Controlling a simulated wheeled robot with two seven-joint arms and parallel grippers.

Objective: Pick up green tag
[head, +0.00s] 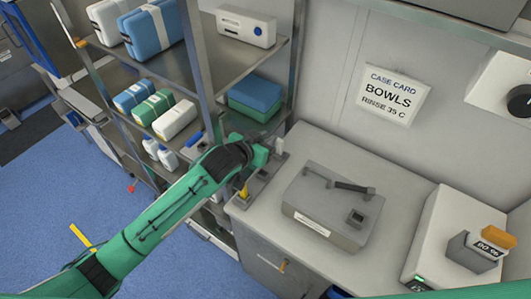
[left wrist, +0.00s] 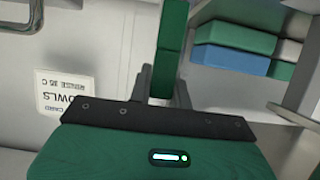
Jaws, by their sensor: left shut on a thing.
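My left gripper (head: 274,152) is above the left end of the grey counter, beside the shelving. In the left wrist view, its two grey fingers (left wrist: 163,84) are shut on the green tag (left wrist: 171,48), a flat green strip with a dark line across it. The strip extends beyond the fingertips to the picture's top edge. In the head view I cannot make out the tag apart from the green wrist. My right gripper is not in view.
The counter (head: 262,215) bears a grey lidded case (head: 320,215) and a white device (head: 430,240) at right. A "BOWLS" case card (head: 393,95) is on the wall. Shelves with green and blue packs (head: 255,95) stand close behind the gripper. Blue floor lies open at left.

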